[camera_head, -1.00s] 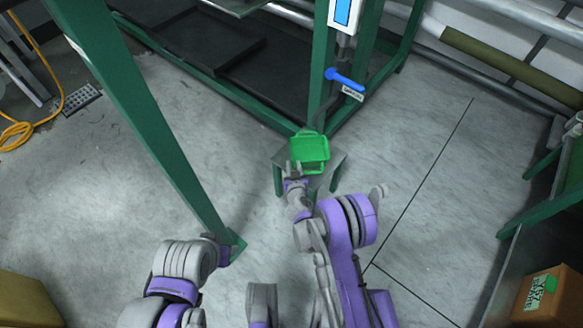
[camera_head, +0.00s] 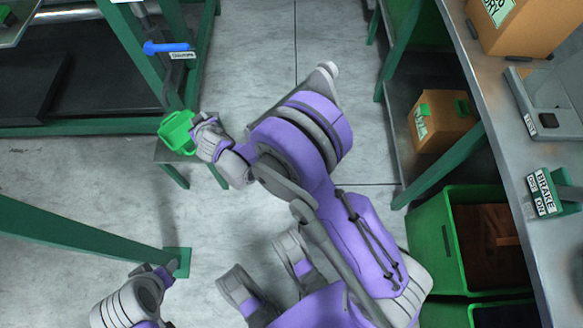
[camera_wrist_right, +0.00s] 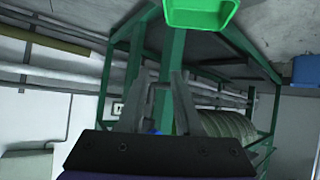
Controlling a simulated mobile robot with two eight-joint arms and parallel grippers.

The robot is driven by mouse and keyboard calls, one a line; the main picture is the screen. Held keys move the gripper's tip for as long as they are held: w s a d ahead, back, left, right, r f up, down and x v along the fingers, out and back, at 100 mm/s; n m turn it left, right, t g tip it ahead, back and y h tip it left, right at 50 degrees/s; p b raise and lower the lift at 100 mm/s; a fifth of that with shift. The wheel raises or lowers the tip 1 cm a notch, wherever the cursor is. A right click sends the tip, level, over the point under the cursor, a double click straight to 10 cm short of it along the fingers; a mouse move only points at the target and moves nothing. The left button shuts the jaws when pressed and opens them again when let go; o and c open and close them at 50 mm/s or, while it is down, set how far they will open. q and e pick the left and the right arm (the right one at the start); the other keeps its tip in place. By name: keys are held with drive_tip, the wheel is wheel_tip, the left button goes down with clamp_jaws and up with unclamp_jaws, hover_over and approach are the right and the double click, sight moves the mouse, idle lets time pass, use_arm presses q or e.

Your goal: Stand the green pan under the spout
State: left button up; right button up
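The green pan (camera_head: 177,132) sits on a small grey stool (camera_head: 164,154) at the foot of a green frame post. A blue valve handle (camera_head: 166,47) with a white label is on that post, above the pan in the picture; the spout itself is hard to make out. My right gripper (camera_head: 200,122) is at the pan's right side. In the right wrist view, the gripper (camera_wrist_right: 157,85) has its fingers apart with nothing between them, and the pan (camera_wrist_right: 200,12) is outside them at the top edge. My left gripper (camera_head: 165,270) is low at left; its fingers are unclear.
A green frame leg with a foot plate (camera_head: 178,262) stands at lower left. At right are a workbench (camera_head: 545,240), a cardboard box (camera_head: 440,122) on a lower shelf, and a green crate (camera_head: 425,235).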

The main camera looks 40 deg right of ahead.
drive_tip(key=s+d+r+g, duration=0.2)
drive_tip(key=s+d+r, duration=0.3)
drive_tip(key=s, duration=0.4)
drive_tip(key=s+d+r+g, duration=0.2)
drive_tip(key=s+d+r, duration=0.25)
drive_tip(key=s, duration=0.35)
drive_tip(key=s+g, duration=0.3)
drive_tip(key=s, duration=1.7)
drive_tip(key=shift+f+y, duration=0.25)
drive_tip(key=shift+y, duration=0.15)
drive_tip(key=shift+o, duration=0.3)
drive_tip(key=shift+w, duration=0.1)
